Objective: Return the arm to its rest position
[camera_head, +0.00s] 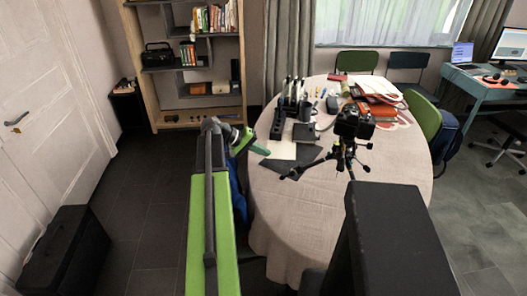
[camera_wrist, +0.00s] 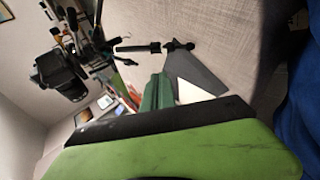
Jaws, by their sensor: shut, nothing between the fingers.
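My arm reaches forward in the head view, with its green link and grey tube running up from the bottom edge. My gripper (camera_head: 258,149) is at the far end, over the left edge of the round table (camera_head: 285,215). It is shut and empty. In the wrist view my gripper (camera_wrist: 158,92) shows dark green fingers above a broad green part that fills the bottom. A camera on a small black tripod (camera_head: 353,123) stands on the table right of my gripper; it also shows at the upper left of the wrist view (camera_wrist: 62,75).
Dark and white sheets (camera_head: 293,158) lie on the table near my gripper. Books and papers (camera_head: 378,95) lie at the back right. Green chairs (camera_head: 422,115) stand around the table. A shelf (camera_head: 190,62) stands behind. Floor at the left is clear beside a black box (camera_head: 65,250).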

